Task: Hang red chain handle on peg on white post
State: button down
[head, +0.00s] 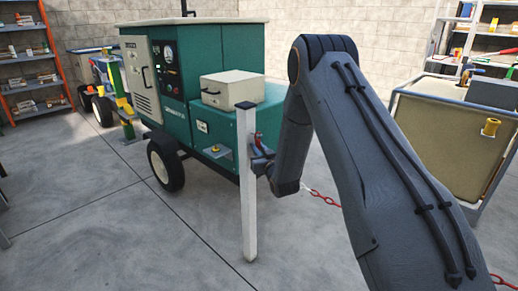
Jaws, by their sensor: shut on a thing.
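The white post (247,200) stands upright on the floor in front of the green machine. The dark arm reaches in from the right, and my gripper (259,152) is right beside the upper part of the post. A red and white chain (322,197) runs behind my arm and shows again at the lower right. The peg cannot be made out. I cannot tell whether the handle touches the post or peg.
The green wheeled generator (215,95) stands behind the post, with a beige box (233,90) on it. A tan cart (440,140) is at the right. An orange shelf (30,60) stands at the far left. The floor left of the post is clear.

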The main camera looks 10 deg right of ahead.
jog(key=shift+w+a+f, duration=0.1)
jog(key=shift+w+a, duration=0.05)
jog(key=shift+a, duration=0.2)
